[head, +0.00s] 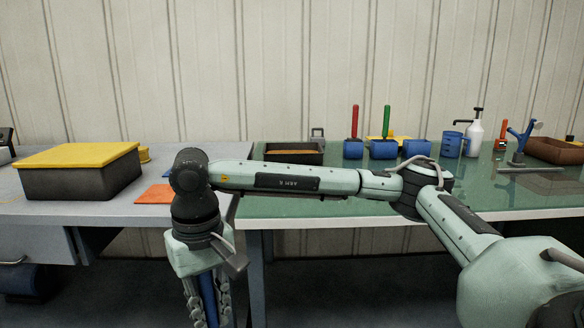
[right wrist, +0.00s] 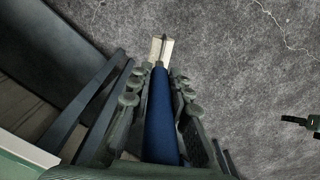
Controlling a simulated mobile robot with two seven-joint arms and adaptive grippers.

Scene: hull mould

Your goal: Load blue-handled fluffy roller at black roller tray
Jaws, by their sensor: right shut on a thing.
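My right gripper (head: 208,302) hangs pointing down in front of the gap between the two tables, shut on the blue handle (head: 209,295) of a roller. In the right wrist view the blue handle (right wrist: 162,125) lies lengthwise between the fingers (right wrist: 158,88). A cream roller head (right wrist: 160,47) shows beyond the fingertips, over the grey floor; its nap is too small to judge. A black tray (head: 318,158) with brown-orange contents stands at the left end of the green table, behind my right arm; its front is partly covered. My left gripper is not in view.
The green table (head: 500,190) carries blue pots (head: 383,150) with red and green handles, a blue jug (head: 452,145), a pump bottle (head: 475,135) and a brown tray (head: 556,150). A dark box with a yellow lid (head: 80,154) and an orange sheet (head: 155,194) are on the left table.

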